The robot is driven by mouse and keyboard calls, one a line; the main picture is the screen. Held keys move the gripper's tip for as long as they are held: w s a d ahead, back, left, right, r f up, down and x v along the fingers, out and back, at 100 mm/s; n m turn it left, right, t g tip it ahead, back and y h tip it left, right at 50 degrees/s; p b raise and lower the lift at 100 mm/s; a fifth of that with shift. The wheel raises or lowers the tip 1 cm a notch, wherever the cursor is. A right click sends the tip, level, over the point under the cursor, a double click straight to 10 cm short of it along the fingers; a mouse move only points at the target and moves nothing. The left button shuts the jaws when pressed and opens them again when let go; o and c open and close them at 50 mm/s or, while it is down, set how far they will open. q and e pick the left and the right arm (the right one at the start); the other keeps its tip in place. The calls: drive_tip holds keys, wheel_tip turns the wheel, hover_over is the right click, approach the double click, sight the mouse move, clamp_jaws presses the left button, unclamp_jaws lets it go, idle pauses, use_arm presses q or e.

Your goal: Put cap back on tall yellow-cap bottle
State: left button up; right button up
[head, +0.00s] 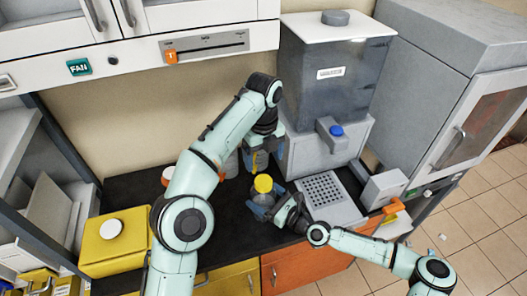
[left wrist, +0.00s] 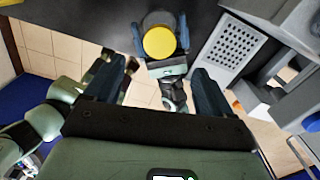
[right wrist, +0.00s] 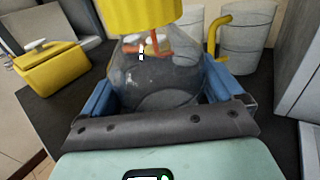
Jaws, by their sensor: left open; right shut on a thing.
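The bottle (right wrist: 165,75) is clear and upright, with its yellow cap (head: 263,184) on or directly at its top. Whether the cap is seated cannot be told. The cap also shows in the left wrist view (left wrist: 159,43) and along the top edge of the right wrist view (right wrist: 140,14). My right gripper (head: 268,207) is shut on the bottle's body, one blue finger on each side. My left gripper (head: 262,158) is open and empty, just above and behind the cap in the head view, apart from it.
A dispenser (head: 335,88) with a blue knob and a perforated drip tray (head: 326,192) stands right of the bottle. A yellow container (head: 114,255) with a white lid is at left. White canisters (right wrist: 245,40) stand behind the bottle. Dark counter (head: 235,225) is free to its left.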

use_arm(q)
drive_tip(key=shift+r, duration=1)
use_arm(e)
drive_tip(key=o, duration=1.7)
use_arm(q)
drive_tip(key=b, duration=0.3)
hover_over(264, 187)
drive_tip(key=shift+g, duration=0.3)
wheel_tip(264, 187, down, 6)
drive_tip(key=shift+r, duration=0.2)
use_arm(e)
drive_tip(key=v, duration=1.2)
drive_tip(key=shift+s+f, duration=0.1)
use_arm(q)
drive_tip(key=shift+a+f, duration=0.1)
drive_tip(key=shift+f, duration=0.15)
use_arm(e)
drive_tip(key=shift+s+d, duration=0.45)
drive_tip(key=shift+d, duration=0.05)
